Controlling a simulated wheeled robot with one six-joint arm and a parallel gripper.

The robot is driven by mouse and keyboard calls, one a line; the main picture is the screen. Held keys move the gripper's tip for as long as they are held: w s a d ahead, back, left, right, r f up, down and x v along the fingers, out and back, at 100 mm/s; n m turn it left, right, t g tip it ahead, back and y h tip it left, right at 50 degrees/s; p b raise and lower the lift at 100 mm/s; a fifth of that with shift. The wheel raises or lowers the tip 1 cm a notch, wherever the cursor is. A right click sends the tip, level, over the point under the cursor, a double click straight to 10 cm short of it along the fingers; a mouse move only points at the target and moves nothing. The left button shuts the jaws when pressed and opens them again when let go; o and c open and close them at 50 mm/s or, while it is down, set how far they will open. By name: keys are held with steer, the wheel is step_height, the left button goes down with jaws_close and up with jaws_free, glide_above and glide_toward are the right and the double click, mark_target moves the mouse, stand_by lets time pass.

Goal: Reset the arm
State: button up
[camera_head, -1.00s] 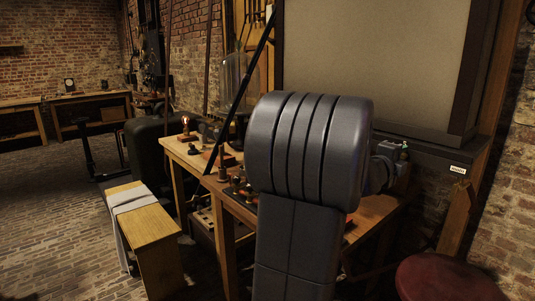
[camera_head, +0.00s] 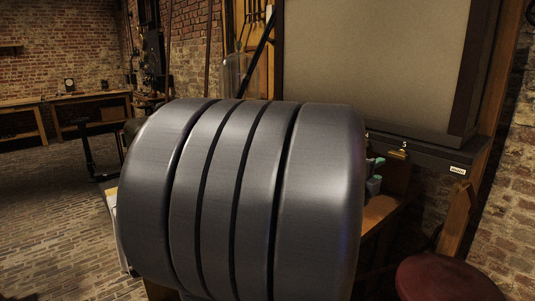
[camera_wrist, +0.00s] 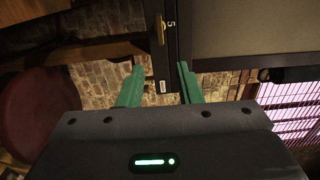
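My gripper (camera_wrist: 160,77) shows in the wrist view with its two green fingers spread apart. Nothing is held between them. The fingers stand in front of a dark frame post with a small white label and a brick wall behind. In the head view my large grey ribbed arm link fills the middle and hides most of the workbench. Green finger parts of my gripper (camera_head: 374,176) peek out just right of the link, above the bench's right end. The battery jars cannot be made out.
A red round stool (camera_head: 450,278) stands at the lower right and also shows at the left of the wrist view (camera_wrist: 35,115). A large pale framed panel (camera_head: 375,60) rises behind the bench. Brick floor (camera_head: 50,215) lies clear at left. A far bench (camera_head: 90,100) stands behind it.

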mark_target(401, 156)
steer(key=x, duration=1.4)
steer(key=shift+r+n+p, duration=0.2)
steer(key=shift+n+p, duration=0.15)
steer(key=shift+n, duration=0.15)
steer(key=shift+a+r+n+p, duration=0.1)
steer(key=shift+n+p, duration=0.25)
steer(key=shift+n, duration=0.2)
steer(key=shift+a+r+n+p, duration=0.15)
steer(key=shift+n+p, duration=0.15)
steer(key=shift+n, duration=0.25)
steer(key=n+p, duration=0.1)
steer(key=n, duration=0.2)
steer(key=shift+n+p, duration=0.3)
steer(key=shift+p, duration=0.1)
